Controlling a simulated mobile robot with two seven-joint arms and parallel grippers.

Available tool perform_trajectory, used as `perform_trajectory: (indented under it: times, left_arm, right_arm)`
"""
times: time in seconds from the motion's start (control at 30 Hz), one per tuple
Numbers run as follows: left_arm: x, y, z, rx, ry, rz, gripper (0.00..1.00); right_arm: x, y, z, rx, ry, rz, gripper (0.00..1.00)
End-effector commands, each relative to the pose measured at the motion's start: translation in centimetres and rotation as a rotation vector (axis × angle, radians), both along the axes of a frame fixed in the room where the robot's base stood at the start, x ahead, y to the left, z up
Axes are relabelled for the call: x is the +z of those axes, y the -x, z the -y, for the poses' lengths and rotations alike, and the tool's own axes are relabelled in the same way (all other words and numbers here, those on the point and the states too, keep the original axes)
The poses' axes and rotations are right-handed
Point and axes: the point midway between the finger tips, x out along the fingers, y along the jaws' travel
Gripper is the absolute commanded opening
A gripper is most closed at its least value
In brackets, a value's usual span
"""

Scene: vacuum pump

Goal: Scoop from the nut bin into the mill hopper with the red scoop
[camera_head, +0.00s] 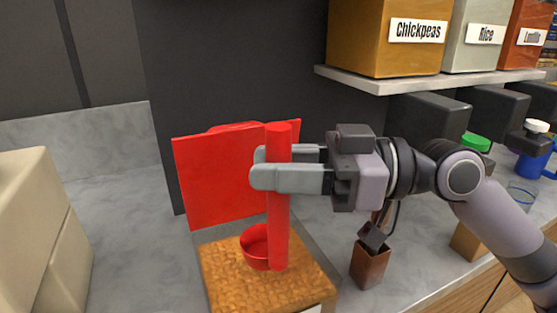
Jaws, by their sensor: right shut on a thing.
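My right gripper (268,170) comes in from the right and is shut on the upright handle of the red scoop (279,215). The scoop's round bowl (256,247) is at the handle's lower end, at the surface of the brown contents in the nut bin (323,272). I cannot tell how far the bowl sinks into the contents. A red panel, seemingly the bin's raised lid (212,180), stands behind the scoop. I cannot make out the mill hopper for certain. My left gripper is not in view.
A beige block-shaped object (45,230) stands at the left on the grey counter (125,200). A small brown container (369,266) stands right of the bin. A shelf (400,82) with labelled bins is at the upper right. Bottles and a glass stand at the far right.

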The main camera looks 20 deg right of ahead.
Motion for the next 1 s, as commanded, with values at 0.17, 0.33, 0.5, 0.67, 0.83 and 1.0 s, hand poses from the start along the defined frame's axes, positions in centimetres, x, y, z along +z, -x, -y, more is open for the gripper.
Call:
perform_trajectory:
  times: [0.17,0.33,0.5,0.67,0.83,1.0]
  left_arm:
    - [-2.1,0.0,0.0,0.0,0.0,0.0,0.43]
    - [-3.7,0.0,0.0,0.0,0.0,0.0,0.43]
    - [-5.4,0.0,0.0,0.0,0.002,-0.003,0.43]
    - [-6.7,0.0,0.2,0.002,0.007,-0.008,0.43]
    - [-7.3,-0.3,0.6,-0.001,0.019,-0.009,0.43]
    - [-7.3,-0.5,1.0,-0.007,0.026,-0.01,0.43]
  right_arm:
    - [-2.3,0.0,0.0,0.0,-0.001,0.001,0.0]
    - [-4.0,0.0,0.0,0.0,-0.001,0.001,0.0]
    - [-5.7,0.0,0.0,0.0,-0.001,0.001,0.0]
    - [-7.3,0.0,0.0,0.0,-0.001,0.001,0.0]
    - [-8.7,0.0,0.0,0.0,-0.001,0.001,0.0]
    - [-9.3,0.0,0.0,0.0,-0.001,0.002,0.0]
